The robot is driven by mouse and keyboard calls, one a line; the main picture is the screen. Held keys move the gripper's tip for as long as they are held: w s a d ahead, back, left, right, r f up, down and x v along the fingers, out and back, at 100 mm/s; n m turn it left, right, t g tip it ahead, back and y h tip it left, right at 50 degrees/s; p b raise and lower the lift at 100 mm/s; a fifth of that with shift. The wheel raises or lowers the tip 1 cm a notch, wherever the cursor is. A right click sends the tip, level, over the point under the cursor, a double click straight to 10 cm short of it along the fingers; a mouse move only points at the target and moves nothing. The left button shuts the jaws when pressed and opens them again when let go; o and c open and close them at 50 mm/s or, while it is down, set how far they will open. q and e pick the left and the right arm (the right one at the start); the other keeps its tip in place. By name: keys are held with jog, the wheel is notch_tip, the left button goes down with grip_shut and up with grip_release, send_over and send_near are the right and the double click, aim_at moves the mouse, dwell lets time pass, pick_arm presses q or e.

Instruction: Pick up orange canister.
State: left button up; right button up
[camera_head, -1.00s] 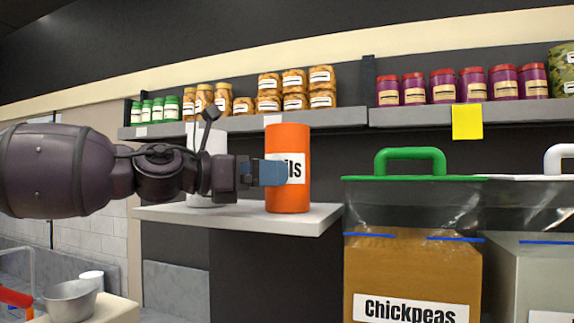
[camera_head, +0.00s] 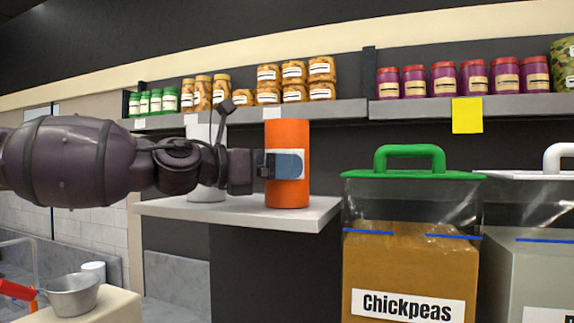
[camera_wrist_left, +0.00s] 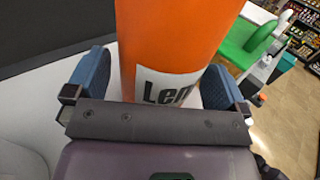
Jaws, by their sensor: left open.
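The orange canister (camera_head: 288,138) stands upright on a light grey shelf (camera_head: 250,213) in the head view. It bears a white label, partly hidden by my gripper. In the left wrist view the orange canister (camera_wrist_left: 172,40) fills the middle, with "Len" readable on its label. My left gripper (camera_head: 288,165) reaches in from the left at label height. In the left wrist view the left gripper (camera_wrist_left: 160,82) is open, with one blue finger on either side of the canister. I cannot tell whether the fingers touch it. My right gripper is not in view.
A white canister (camera_head: 206,150) stands on the same shelf, behind my left wrist. Upper shelves (camera_head: 330,114) hold several jars. A Chickpeas bin (camera_head: 412,270) with a green-handled lid (camera_head: 410,160) stands right of the shelf. A metal bowl (camera_head: 72,294) sits at lower left.

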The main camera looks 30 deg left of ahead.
pick_arm(q)
jog(key=shift+w+d+f, duration=0.1)
jog(key=shift+w+d, duration=0.1)
jog(key=shift+w, duration=0.2)
jog(key=shift+w+d, duration=0.1)
jog(key=shift+w, duration=0.1)
jog(key=shift+d, duration=0.1)
jog(key=c, duration=1.2)
notch_tip(320, 180, up, 20)
jog(key=shift+r+b, duration=0.2)
jog(key=shift+b, duration=0.2)
